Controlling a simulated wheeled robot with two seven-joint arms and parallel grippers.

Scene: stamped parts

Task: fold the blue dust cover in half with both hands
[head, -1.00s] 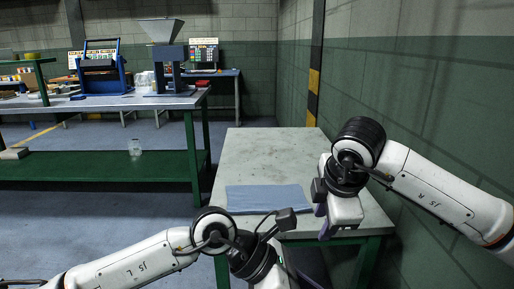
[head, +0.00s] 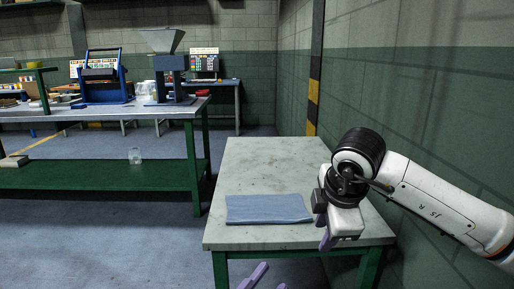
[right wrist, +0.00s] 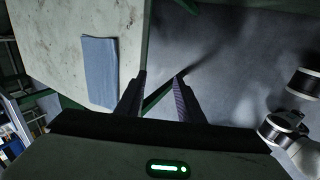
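The blue dust cover (head: 268,209) lies flat as a narrow rectangle near the front edge of the pale worktable (head: 270,160). It also shows in the right wrist view (right wrist: 99,72), left of the fingers. I cannot tell how many layers it has. My right gripper (head: 324,236) is beyond the cover's right end, near the table's front edge, not touching it. Its two fingers stand apart and empty in the right wrist view (right wrist: 161,75). Of my left gripper (head: 268,279), only two purple fingertips show, apart and empty, at the bottom edge, in front of the table.
A green-painted wall (head: 420,110) runs close along the table's right side. A longer bench (head: 110,112) with machines stands at the back left, with floor between. The worktable behind the cover is clear.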

